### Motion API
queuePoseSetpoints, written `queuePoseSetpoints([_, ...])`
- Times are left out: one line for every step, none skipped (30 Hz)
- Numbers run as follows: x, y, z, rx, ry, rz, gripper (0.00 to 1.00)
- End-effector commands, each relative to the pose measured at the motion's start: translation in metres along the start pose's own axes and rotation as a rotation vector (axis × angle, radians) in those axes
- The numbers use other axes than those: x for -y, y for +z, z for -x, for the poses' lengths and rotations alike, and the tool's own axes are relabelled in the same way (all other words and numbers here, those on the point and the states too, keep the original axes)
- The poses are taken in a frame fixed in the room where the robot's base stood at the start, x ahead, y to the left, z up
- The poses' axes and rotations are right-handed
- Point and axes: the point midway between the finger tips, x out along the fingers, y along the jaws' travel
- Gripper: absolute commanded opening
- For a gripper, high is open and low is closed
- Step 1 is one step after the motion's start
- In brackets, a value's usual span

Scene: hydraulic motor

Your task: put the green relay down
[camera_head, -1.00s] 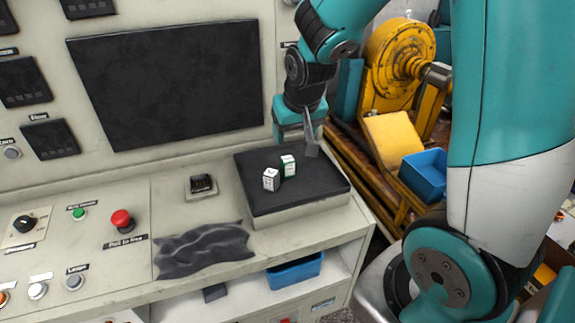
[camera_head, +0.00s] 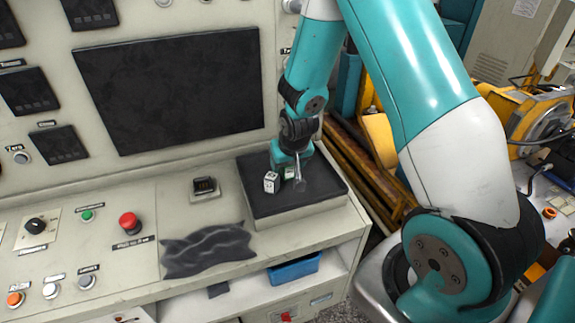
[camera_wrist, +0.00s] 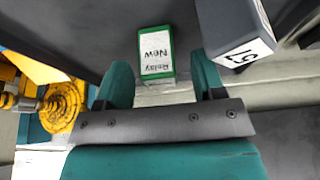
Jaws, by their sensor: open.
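The green relay (camera_head: 289,173), a small white-labelled block with green edges, stands on the black top of a raised box (camera_head: 322,188). My gripper (camera_head: 290,172) is low over the box, right at the relay and partly hiding it. In the wrist view, the green relay (camera_wrist: 156,50) reads "Relay New" and lies just ahead of and between my two open fingertips (camera_wrist: 160,78). A gap shows on either side of it. I cannot tell if a finger touches it.
A second small block (camera_head: 271,182) with a white face stands close to the left of the green relay; in the wrist view (camera_wrist: 240,50) it is near the right finger. A grey cloth (camera_head: 205,250), red button (camera_head: 130,222) and small display (camera_head: 204,187) lie leftward.

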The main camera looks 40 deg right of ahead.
Motion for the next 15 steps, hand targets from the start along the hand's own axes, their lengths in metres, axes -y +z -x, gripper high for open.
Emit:
queuePoseSetpoints([-0.0002, 0.0002, -0.0024, 0.001, 0.000, 0.000, 0.63])
queuePoseSetpoints([-0.0001, 0.0002, -0.0035, 0.001, 0.000, 0.000, 0.63])
queuePoseSetpoints([-0.0001, 0.0001, -0.0044, 0.000, 0.000, 0.000, 0.63])
queuePoseSetpoints([-0.0001, 0.0001, -0.0048, 0.000, 0.000, 0.000, 0.63])
queuePoseSetpoints([-0.0001, 0.0001, -0.0050, -0.001, 0.000, 0.000, 0.63])
queuePoseSetpoints([-0.0001, 0.0001, -0.0050, -0.001, 0.000, 0.000, 0.63])
queuePoseSetpoints([-0.0001, 0.0001, -0.0050, -0.001, 0.000, 0.000, 0.63])
queuePoseSetpoints([-0.0001, 0.0001, -0.0050, -0.001, 0.000, 0.000, 0.63])
queuePoseSetpoints([-0.0001, 0.0002, -0.0049, -0.001, 0.000, 0.000, 0.63])
queuePoseSetpoints([-0.0001, 0.0002, -0.0049, -0.001, 0.000, 0.000, 0.56])
queuePoseSetpoints([0.0000, 0.0002, -0.0049, -0.001, 0.000, 0.000, 0.49])
queuePoseSetpoints([0.0000, 0.0002, -0.0049, -0.001, 0.000, 0.000, 0.40])
queuePoseSetpoints([0.0000, 0.0002, -0.0048, 0.000, 0.000, 0.000, 0.33])
queuePoseSetpoints([0.0000, 0.0002, -0.0048, -0.001, 0.000, 0.000, 0.26])
queuePoseSetpoints([0.0000, 0.0002, -0.0048, 0.000, 0.000, 0.000, 0.17])
